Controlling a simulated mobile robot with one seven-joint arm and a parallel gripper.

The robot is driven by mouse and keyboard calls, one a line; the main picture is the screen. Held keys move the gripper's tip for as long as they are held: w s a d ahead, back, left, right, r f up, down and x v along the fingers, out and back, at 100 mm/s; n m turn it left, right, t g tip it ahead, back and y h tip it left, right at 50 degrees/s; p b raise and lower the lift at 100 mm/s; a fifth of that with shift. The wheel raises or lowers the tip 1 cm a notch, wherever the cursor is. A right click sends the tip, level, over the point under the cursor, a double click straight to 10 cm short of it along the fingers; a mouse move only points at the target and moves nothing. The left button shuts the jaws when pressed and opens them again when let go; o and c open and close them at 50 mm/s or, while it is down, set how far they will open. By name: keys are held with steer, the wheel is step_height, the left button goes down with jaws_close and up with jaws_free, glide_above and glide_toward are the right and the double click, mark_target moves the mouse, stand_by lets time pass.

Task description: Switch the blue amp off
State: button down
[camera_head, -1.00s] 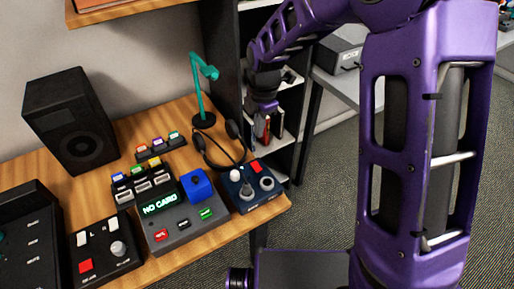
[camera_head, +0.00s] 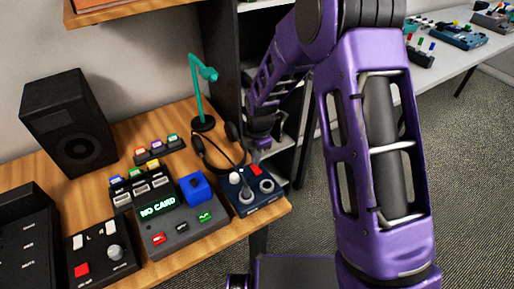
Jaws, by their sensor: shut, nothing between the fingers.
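The blue amp (camera_head: 250,199) is a dark blue box at the right end of the wooden desk. Its top carries a white knob, a red switch (camera_head: 255,171) and round grey controls. My gripper (camera_head: 258,156) points down just behind and above the amp's back edge, close to the red switch. It is shut and empty. The fingertips are small and dark here, and I cannot tell whether they touch the switch. Which way the switch is set is too small to read.
Headphones (camera_head: 207,150) lie left of my gripper, beside a teal lamp (camera_head: 203,90). A card console (camera_head: 175,225) reading "NO CARD" with a blue block stands left of the amp. A black speaker (camera_head: 70,123) is at the back left. A dark shelf stands behind my arm.

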mark_target(256, 169)
steer(key=shift+w+f, duration=0.1)
steer(key=shift+f, duration=0.7)
steer(key=shift+w+a+f+b, duration=0.1)
steer(key=shift+a+f+b, duration=0.05)
steer(key=shift+f+b, duration=0.35)
steer(key=shift+r, duration=0.2)
steer(key=shift+f, duration=0.1)
steer(key=shift+s, duration=0.2)
steer(key=shift+s+d, duration=0.55)
steer(key=shift+s, duration=0.15)
steer(key=shift+p, duration=0.3)
